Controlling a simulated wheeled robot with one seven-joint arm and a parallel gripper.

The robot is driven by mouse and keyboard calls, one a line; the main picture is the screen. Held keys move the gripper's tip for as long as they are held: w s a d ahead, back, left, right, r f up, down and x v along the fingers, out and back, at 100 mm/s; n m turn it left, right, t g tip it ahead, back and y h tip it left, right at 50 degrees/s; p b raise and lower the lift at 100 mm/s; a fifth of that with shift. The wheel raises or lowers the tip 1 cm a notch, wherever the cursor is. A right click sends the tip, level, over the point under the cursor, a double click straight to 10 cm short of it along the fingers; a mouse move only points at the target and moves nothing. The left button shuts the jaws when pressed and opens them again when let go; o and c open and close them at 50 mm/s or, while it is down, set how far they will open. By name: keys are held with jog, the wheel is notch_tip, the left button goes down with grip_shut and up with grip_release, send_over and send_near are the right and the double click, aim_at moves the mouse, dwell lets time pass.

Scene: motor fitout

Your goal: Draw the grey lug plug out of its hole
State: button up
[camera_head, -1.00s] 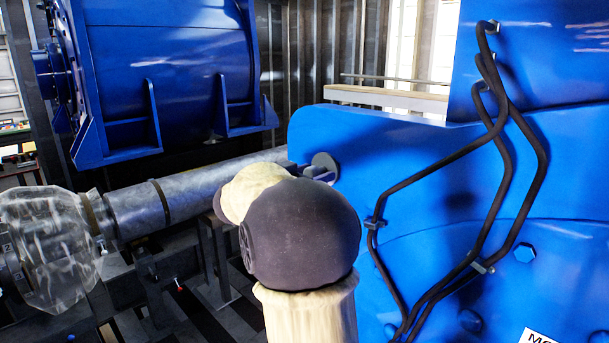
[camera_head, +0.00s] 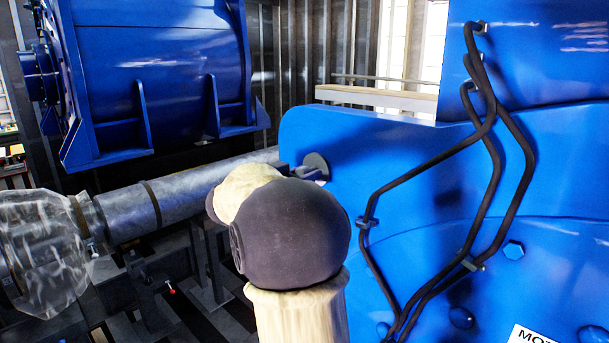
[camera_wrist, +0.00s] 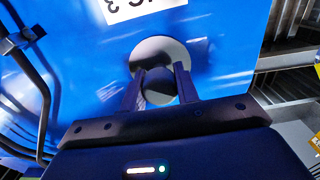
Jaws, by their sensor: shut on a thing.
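The grey plug (camera_wrist: 160,84) shows in the wrist view as a rounded dark grey knob between the two fingers of my gripper (camera_wrist: 158,78). My gripper is shut on it, one finger on each side. Behind the knob is a round light grey disc (camera_wrist: 161,52) against the blue housing. My own arm partly hides the gripper there. The hole is not visible, and I cannot tell how deep the plug sits.
The blue housing (camera_head: 400,150) fills the right side, with dark pipes (camera_head: 497,150) clamped along its face. A long grey shaft (camera_head: 190,190) runs to the left, ending near a clear plastic wrap (camera_head: 45,245). A blue motor (camera_head: 160,75) stands behind.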

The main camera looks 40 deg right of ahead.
jog(key=shift+a, duration=0.2)
jog(key=a, duration=0.9)
jog(key=shift+s+a, duration=0.35)
jog(key=shift+s, duration=0.05)
dwell(1.2)
